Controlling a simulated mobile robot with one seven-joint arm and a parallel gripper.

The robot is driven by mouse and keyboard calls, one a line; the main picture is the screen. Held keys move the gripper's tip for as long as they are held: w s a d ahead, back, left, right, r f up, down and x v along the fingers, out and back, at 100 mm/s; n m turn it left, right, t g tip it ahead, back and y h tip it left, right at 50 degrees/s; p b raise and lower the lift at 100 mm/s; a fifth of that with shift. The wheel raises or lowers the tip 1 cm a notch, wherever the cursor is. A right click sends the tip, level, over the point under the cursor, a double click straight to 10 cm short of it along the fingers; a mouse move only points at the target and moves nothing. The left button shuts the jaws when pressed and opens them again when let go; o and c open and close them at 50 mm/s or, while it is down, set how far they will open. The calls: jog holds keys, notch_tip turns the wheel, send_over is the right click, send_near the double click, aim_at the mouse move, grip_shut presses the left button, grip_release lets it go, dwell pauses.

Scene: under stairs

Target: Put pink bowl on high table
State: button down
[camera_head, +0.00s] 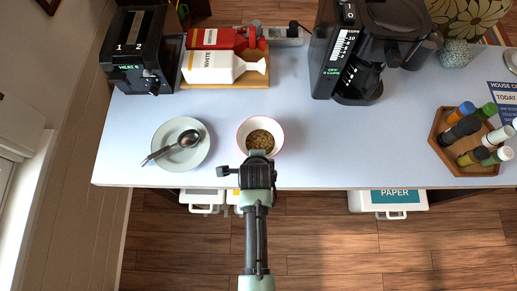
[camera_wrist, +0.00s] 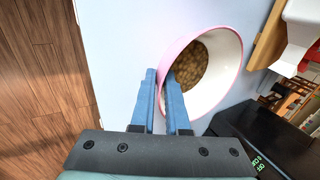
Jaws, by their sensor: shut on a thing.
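The pink bowl (camera_head: 278,132) has a pink rim, a white inside and small tan-brown pieces in it. In the head view it is over the front part of the pale blue-white table top (camera_head: 330,155). Whether it rests on the top or is slightly raised, I cannot tell. My gripper (camera_head: 258,156) reaches in from the front edge and is shut on the near rim of the bowl. In the wrist view my blue fingers (camera_wrist: 164,78) pinch the rim of the bowl (camera_wrist: 226,76), one on each side of the wall.
A plate with a spoon (camera_head: 163,160) lies left of the bowl. Behind stand a toaster (camera_head: 140,50), a board with two cartons (camera_head: 225,82) and a coffee maker (camera_head: 350,60). A wooden tray of bottles (camera_head: 437,140) is at right. The table's middle is clear.

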jog(key=shift+f, duration=0.15)
jog(key=c, duration=0.9)
grip_release()
